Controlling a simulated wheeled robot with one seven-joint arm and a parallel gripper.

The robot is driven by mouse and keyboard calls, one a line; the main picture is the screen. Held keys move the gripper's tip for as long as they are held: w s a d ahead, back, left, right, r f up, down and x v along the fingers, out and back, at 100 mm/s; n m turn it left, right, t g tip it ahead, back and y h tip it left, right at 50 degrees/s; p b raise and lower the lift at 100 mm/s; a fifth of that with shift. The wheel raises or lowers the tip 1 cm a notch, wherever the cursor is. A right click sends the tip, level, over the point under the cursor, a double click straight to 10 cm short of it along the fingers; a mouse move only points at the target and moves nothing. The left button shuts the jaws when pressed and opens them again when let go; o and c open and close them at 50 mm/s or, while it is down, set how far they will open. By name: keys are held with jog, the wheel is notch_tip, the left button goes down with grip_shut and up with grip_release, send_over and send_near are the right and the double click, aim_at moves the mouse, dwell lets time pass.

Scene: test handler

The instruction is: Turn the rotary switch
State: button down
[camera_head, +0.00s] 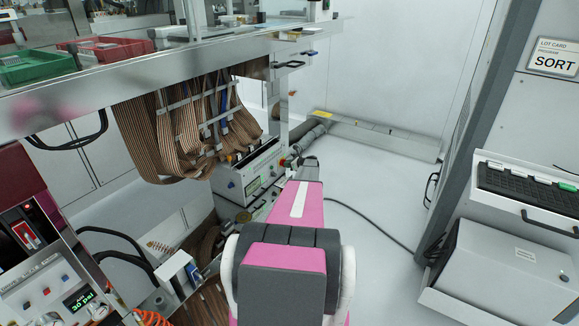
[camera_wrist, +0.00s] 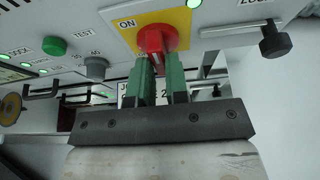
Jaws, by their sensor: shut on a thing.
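The red rotary switch (camera_wrist: 157,38) sits on a yellow plate (camera_wrist: 185,17) on a light panel in the wrist view. An "ON" label is on the plate to the left of the switch. My gripper (camera_wrist: 160,69) has two green fingers pointing up at the switch. They are shut on its red handle from both sides, and the fingertips partly cover the handle. In the head view my pink arm reaches down to the middle, and I cannot make out the switch or the fingers there.
A green button (camera_wrist: 54,46) and a grey knob (camera_wrist: 96,68) are left of the switch; a black knob (camera_wrist: 274,40) is to the right. In the head view, ribbon cables (camera_head: 180,130) hang under the bench beside a grey instrument box (camera_head: 235,180). The floor (camera_head: 360,180) right of my arm is mostly open.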

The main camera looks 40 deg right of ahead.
jog(key=shift+s+a+f, duration=0.1)
jog(key=shift+s+a, duration=0.1)
jog(key=shift+a, duration=0.05)
jog(key=c, duration=1.2)
grip_release()
jog(key=shift+o, duration=0.4)
jog(key=shift+w+a, duration=0.15)
jog(key=shift+a, duration=0.05)
jog(key=shift+a, duration=0.1)
jog(key=v, duration=1.1)
jog(key=shift+s, duration=0.3)
